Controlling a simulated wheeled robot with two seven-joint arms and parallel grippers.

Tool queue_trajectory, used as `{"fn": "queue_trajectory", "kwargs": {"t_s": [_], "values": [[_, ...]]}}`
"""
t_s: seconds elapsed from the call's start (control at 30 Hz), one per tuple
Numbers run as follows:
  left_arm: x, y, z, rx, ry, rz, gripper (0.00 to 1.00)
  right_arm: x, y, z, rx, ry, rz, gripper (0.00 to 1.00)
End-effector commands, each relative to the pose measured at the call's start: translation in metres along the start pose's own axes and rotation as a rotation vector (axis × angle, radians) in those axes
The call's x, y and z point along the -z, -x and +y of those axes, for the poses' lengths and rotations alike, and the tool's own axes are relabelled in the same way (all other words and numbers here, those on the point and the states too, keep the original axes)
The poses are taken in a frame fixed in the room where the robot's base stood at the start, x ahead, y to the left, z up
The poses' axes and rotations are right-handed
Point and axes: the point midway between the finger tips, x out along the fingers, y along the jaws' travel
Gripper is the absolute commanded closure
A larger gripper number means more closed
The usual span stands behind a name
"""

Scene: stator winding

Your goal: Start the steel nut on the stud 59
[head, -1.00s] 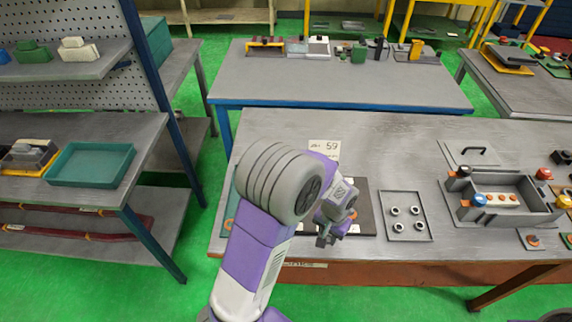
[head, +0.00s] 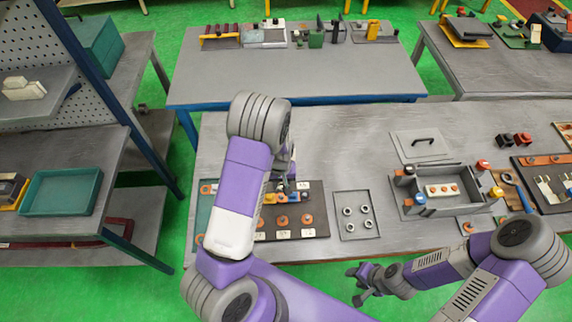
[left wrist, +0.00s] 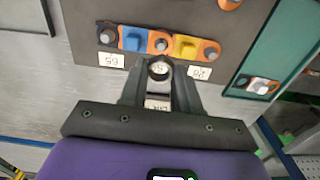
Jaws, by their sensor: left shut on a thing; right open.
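The steel nut (left wrist: 158,68) is held between the fingertips of my left gripper (left wrist: 158,76), which is shut on it. In the head view, my left gripper (head: 284,180) is at the board's far edge, partly hidden by my arm, near stud 59 (head: 303,197). My right gripper (head: 362,285) is open and empty off the table's front edge.
A blue block (left wrist: 133,39) and a yellow block (left wrist: 185,46) sit between the row's studs. A tray (head: 340,228) with several nuts lies right of the board (head: 318,212). A grey box (head: 411,183) stands farther right. The table behind the board is clear.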

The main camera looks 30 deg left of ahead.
Motion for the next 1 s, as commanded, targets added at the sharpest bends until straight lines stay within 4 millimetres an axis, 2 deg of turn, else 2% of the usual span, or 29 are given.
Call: {"fn": "queue_trajectory", "kwargs": {"t_s": [0.1,0.37,0.8,1.0], "values": [[0.001,0.002,-0.003,0.001,0.017,0.001,0.93,-0.001,0.006,-0.002,0.0,-0.001,-0.001,0.57],[0.002,-0.01,-0.003,0.001,0.02,0.001,0.93,0.0,-0.002,0.001,0.0,-0.001,-0.001,0.57],[0.002,-0.052,-0.003,0.001,0.019,0.001,0.93,0.001,-0.031,0.012,0.0,-0.001,-0.001,0.57],[0.002,-0.064,-0.003,0.001,0.018,0.001,0.93,0.001,-0.041,0.015,0.0,0.0,-0.001,0.57]]}}
